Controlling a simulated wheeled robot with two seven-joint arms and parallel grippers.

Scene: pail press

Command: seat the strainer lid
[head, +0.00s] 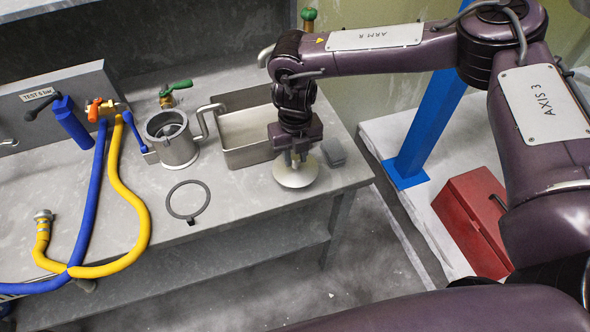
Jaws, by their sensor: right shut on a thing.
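The strainer lid (294,178), a pale round disc, hangs under my right gripper (296,157) near the bench's front right edge. The gripper is shut on its top, with the fingertips partly hidden by the wrist. The strainer body (178,151), a grey metal cylinder with an open top, stands on the bench left of the lid, clear of it. A curved pipe or handle (203,122) rises at its right side. A dark flat ring (174,208) with a small tab lies on the bench in front of the body. My left gripper is not in view.
A metal tray (233,154) stands between the strainer body and my right gripper. A small grey block (334,151) sits at the right edge. Blue (92,195) and yellow (128,196) hoses cross the left bench. A blue post (425,130) and red box (474,222) stand right.

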